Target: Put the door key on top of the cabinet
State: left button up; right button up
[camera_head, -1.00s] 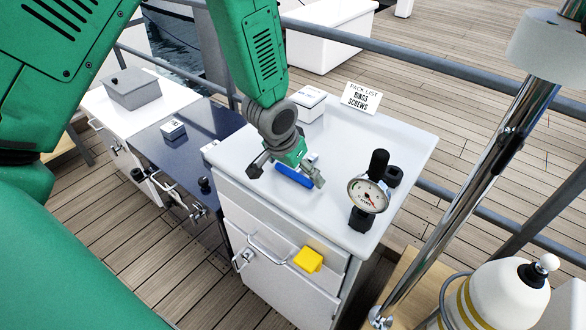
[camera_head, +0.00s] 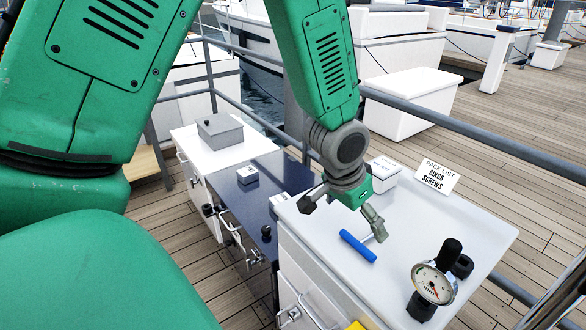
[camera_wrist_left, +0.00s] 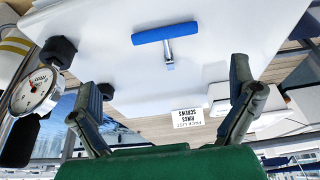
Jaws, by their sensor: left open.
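The door key appears to be the T-shaped piece with a blue bar handle (camera_head: 357,246) and a short metal stem. It lies on the white cabinet's top (camera_head: 420,225). In the left wrist view the blue handle (camera_wrist_left: 166,32) lies flat, its metal stem pointing toward the gripper. My left gripper (camera_head: 343,212) is open and empty just above the cabinet top, beside and behind the key. In the left wrist view the fingers of my left gripper (camera_wrist_left: 168,85) are spread wide, with the key beyond them and apart from both. My right gripper is out of view.
A dial gauge (camera_head: 432,284) with black knobs stands at the right of the top. A white box (camera_head: 384,172) and a "PACK LIST" card (camera_head: 437,176) stand at the back. A dark-topped cabinet (camera_head: 287,170) is to the left. A grey railing (camera_head: 480,140) runs behind.

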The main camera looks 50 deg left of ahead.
pick_arm(q)
jog(key=shift+g, duration=0.5)
jog(key=s+f, duration=0.1)
jog(key=f, duration=0.1)
jog(key=s+f, duration=0.2)
jog(key=f, duration=0.1)
jog(key=s+d+f, duration=0.1)
jog(key=f, duration=0.2)
jog(key=shift+s+d, duration=0.1)
jog(key=shift+s, duration=0.1)
jog(key=s+f+g, duration=0.2)
jog(key=s+f, duration=1.3)
jog(key=s, duration=0.4)
jog(key=shift+f, duration=0.4)
jog(key=shift+s+d, duration=0.1)
jog(key=shift+d, duration=0.05)
jog(key=f+b, duration=0.3)
jog(key=shift+a+f, duration=0.2)
jog(key=shift+a, duration=0.05)
